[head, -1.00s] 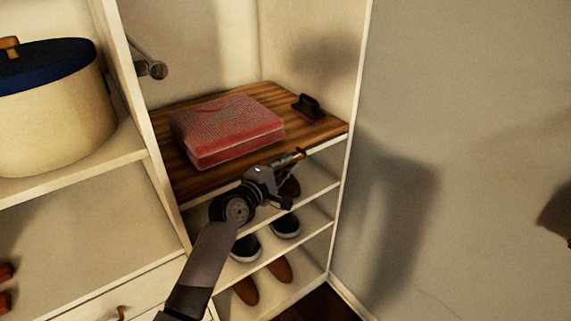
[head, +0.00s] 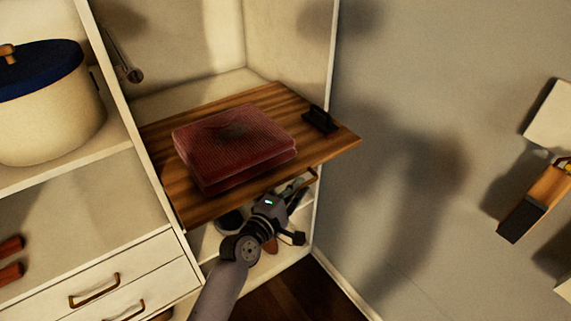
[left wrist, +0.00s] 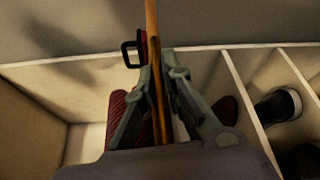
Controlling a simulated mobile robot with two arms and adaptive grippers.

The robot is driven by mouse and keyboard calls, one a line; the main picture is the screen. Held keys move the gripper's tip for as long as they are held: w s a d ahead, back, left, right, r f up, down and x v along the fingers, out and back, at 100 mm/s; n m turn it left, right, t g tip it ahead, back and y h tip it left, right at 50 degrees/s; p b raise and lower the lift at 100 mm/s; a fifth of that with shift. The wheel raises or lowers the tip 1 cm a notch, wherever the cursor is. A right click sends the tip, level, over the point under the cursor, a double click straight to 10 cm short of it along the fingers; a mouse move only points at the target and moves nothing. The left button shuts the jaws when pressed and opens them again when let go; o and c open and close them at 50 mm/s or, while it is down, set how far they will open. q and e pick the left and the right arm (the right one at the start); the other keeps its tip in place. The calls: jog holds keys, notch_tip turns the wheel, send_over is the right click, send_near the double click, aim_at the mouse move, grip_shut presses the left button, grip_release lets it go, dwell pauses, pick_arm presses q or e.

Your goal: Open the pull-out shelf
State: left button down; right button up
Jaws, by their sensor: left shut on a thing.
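The pull-out shelf (head: 165,158), a striped brown wooden board, sticks out past the front of the white closet frame. My left gripper (head: 293,198) is at its front edge, towards the right side. In the left wrist view the gripper (left wrist: 158,80) is shut on the wooden shelf (left wrist: 152,25), seen edge-on between its fingers. The exact spot of the grip is partly hidden by the fingers. My right gripper does not show.
Shoes (left wrist: 278,106) stand in the compartments below the shelf. Left are drawers (head: 95,285) and a cream round box with a blue lid (head: 50,115). A grey wall (head: 430,90) is at the right. An orange-brown piece with a dark end (head: 533,200) shows at far right.

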pick_arm(q)
jog(key=s+d+p, duration=0.2)
jog(key=s+d, duration=0.2)
jog(key=s, duration=0.1)
jog(key=shift+s, duration=0.25)
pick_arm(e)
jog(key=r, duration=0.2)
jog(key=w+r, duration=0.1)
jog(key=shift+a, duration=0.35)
pick_arm(q)
jog(key=shift+f, duration=0.1)
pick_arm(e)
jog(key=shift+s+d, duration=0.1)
pick_arm(q)
jog(key=c, duration=1.7)
grip_release()
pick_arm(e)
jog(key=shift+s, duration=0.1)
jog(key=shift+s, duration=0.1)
pick_arm(q)
jog(key=v, duration=1.2)
